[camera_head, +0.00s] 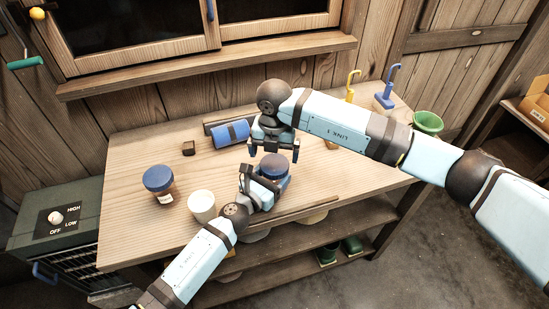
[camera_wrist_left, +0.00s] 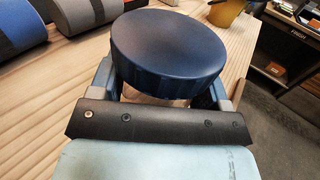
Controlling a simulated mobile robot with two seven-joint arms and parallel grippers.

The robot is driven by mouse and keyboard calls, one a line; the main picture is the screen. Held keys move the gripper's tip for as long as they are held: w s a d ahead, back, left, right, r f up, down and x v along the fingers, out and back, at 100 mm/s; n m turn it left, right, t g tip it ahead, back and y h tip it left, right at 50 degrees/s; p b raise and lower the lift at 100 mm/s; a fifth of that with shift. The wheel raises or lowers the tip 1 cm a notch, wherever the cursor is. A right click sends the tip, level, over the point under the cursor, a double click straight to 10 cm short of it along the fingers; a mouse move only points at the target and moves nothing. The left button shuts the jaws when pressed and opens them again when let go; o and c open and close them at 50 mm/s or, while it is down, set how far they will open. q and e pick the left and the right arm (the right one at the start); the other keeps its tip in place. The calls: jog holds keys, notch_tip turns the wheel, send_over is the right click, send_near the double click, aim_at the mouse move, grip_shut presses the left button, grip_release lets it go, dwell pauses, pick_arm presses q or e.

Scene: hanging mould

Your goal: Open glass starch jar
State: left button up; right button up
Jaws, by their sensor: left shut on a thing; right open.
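A jar with a dark blue lid (camera_head: 273,166) stands near the table's front edge, and the lid fills the middle of the left wrist view (camera_wrist_left: 168,50). The lid sits on the jar. My left gripper (camera_head: 266,184) is shut on the jar's body, its fingers on both sides below the lid (camera_wrist_left: 168,96). The body is mostly hidden, and I cannot read a label. My right gripper (camera_head: 274,150) is open and empty, fingers pointing down just above the lid. Another blue-lidded jar (camera_head: 159,183), brownish with a white label, stands to the left.
A white cup (camera_head: 202,206) stands left of my left gripper. Behind are a blue-and-grey roll (camera_head: 231,134) and a small dark block (camera_head: 188,148). A green pot (camera_head: 428,123) and a blue hooked tool (camera_head: 386,98) stand at the right. The table's left back is clear.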

aim_at(275, 164)
notch_tip(275, 164, up, 3)
jog(key=shift+f+m, duration=0.2)
jog(key=shift+m, duration=1)
jog(key=shift+r+m, duration=0.3)
notch_tip(275, 164, down, 8)
jog(key=shift+r, duration=0.2)
jog(key=shift+c, duration=0.5)
jog(key=c, duration=0.8)
jog(key=shift+n, duration=1.5)
jog(key=o, duration=0.9)
